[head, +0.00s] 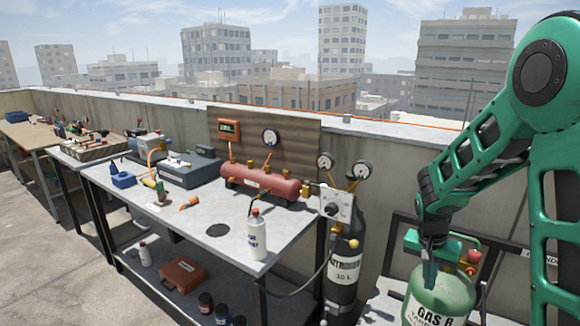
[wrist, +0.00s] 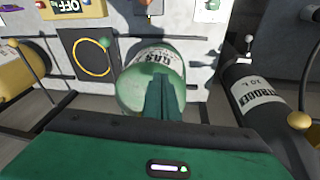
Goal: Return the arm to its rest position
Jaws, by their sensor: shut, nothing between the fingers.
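My green arm comes in from the right of the head view and bends down. My gripper (head: 430,258) points down in front of the green gas cylinder (head: 440,292), near its top. In the wrist view the fingers (wrist: 161,82) are together with nothing between them. The green cylinder (wrist: 140,92), with a white label, lies behind them there. I cannot tell whether the fingertips touch it. The cylinder's lower part is cut off in the head view.
A black nitrogen cylinder (head: 343,268) with gauges stands left of my gripper; it also shows in the wrist view (wrist: 262,108). The grey workbench (head: 205,222) holds a red tank (head: 262,183) and a white bottle (head: 257,238). Open floor lies front left.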

